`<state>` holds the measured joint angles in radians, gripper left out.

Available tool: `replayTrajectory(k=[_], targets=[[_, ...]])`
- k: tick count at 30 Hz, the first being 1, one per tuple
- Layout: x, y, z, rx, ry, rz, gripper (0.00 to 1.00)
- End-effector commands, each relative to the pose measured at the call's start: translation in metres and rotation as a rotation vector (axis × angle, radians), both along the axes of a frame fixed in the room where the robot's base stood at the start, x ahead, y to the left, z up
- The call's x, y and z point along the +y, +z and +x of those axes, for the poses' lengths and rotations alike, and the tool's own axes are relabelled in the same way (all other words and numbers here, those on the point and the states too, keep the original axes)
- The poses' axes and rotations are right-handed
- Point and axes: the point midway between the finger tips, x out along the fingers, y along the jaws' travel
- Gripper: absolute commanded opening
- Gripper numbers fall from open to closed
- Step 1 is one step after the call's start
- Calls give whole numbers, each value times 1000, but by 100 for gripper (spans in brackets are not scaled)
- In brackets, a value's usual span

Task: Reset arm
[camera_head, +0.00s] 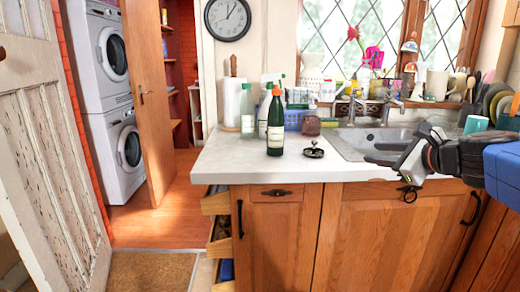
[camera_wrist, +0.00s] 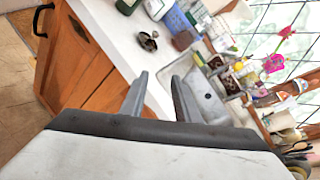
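My gripper (camera_head: 392,165) is at the right in the head view, in front of the sink and near the counter's front edge. It points left. In the wrist view my gripper (camera_wrist: 160,92) shows two fingers apart with nothing between them. The counter's edge and the sink lie beyond them. My arm enters from the right edge of the head view.
A green bottle (camera_head: 276,125) and a small dark dish (camera_head: 314,150) stand on the white counter (camera_head: 225,160), left of the sink (camera_head: 352,143). Drawers (camera_head: 218,203) at the left are partly open. A dish rack (camera_head: 500,105) with plates stands at right.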

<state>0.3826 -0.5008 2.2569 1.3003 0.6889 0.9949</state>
Motion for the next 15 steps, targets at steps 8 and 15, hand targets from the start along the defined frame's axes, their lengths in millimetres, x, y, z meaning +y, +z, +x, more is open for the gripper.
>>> replayTrajectory(k=[8, 15], targets=[[63, -94, -82, 49, 444, -654, 29], [68, -169, -159, 55, 874, -1190, 29]])
